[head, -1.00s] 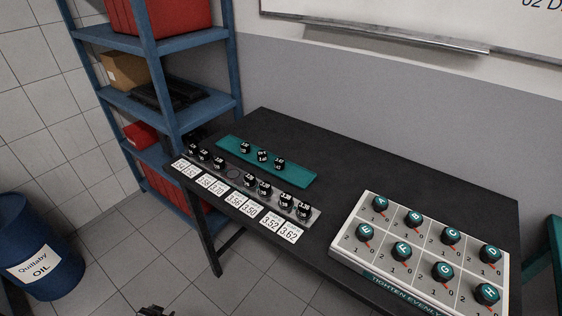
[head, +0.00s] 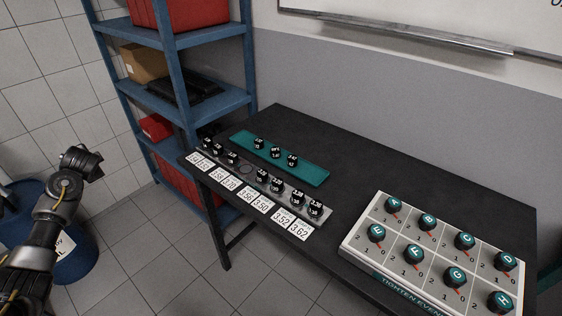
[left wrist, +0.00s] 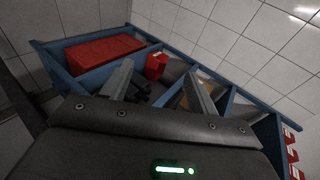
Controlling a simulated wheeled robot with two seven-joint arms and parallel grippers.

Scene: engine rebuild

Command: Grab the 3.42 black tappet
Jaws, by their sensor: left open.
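Three black tappets with white markings stand on the teal mat (head: 310,174) at the back left of the table: a left one (head: 259,142), a middle one (head: 275,152) and a right one (head: 292,160). Their numbers are too small to read surely, so I cannot tell which is 3.42. More black tappets stand in the grey rack (head: 324,216) in front, with one empty round spot (head: 246,168). My left gripper (head: 84,164) is raised left of the table, away from all tappets. In the left wrist view it (left wrist: 160,88) is open and empty. My right gripper is out of view.
White number cards (head: 261,205) lie along the table's front edge. A white board with lettered knobs (head: 350,233) stands at the right. Blue shelving (head: 176,75) rises behind the table's left end; a blue oil drum (head: 84,252) stands at left. The table's middle (head: 375,170) is clear.

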